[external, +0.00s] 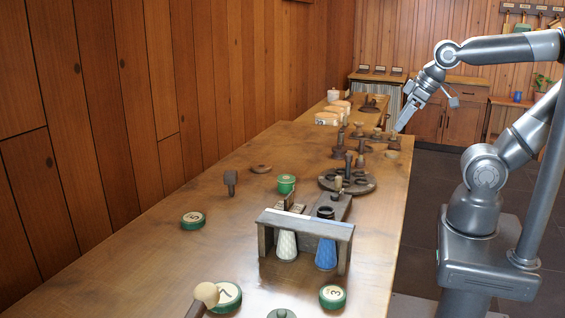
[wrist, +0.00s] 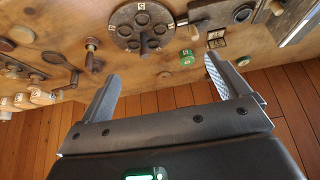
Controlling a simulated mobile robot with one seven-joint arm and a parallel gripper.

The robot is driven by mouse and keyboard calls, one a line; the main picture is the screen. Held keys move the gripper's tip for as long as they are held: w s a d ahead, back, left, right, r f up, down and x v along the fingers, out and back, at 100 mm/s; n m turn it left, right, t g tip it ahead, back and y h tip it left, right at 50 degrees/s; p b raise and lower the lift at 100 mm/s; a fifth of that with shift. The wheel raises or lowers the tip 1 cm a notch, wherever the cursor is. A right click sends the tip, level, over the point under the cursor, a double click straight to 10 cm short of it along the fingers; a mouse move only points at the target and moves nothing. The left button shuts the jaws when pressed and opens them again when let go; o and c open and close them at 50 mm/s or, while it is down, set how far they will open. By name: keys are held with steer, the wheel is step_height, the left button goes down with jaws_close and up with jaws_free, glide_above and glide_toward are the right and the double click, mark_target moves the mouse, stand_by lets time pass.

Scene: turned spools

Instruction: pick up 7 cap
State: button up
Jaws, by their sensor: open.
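The 7 cap (external: 230,297) is a round cap with a green rim and a cream top marked 7. It lies flat on the table near the front edge of the external view, with a wooden knob-headed tool (external: 206,294) overlapping its left side. I cannot make out the 7 cap in the wrist view. My gripper (external: 404,119) is raised beyond the table's far right side, well away from the cap. Its two fingers are spread with nothing between them in the wrist view (wrist: 162,70).
A wooden rack (external: 306,227) with a white and a blue piece stands mid-table. A round holder (external: 328,184) is behind it. The left side is mostly clear.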

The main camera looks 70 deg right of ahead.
steer(key=w+a+r+n+y, duration=0.1)
steer(key=w+a+r+n, duration=0.2)
steer(key=w+a, duration=0.75)
steer(key=n+g+y, duration=0.2)
steer(key=n+g, duration=0.1)
steer(key=n, duration=0.4)
glide_above(225, 292)
steer(key=s+d, duration=0.2)
steer(key=d, duration=0.1)
steer(key=f, duration=2)
steer(key=shift+w+a+f, duration=0.15)
steer(key=shift+w+f, duration=0.1)
steer(key=shift+t, duration=0.3)
steer(key=shift+s+a+x, duration=0.1)
steer(key=shift+a+x, duration=0.1)
steer(key=shift+x, duration=1.25)
steer(key=shift+s+a+x, duration=0.15)
steer(key=shift+a+x, duration=0.05)
steer(key=shift+x, duration=1.25)
steer(key=shift+r, duration=0.1)
steer(key=shift+c, duration=0.2)
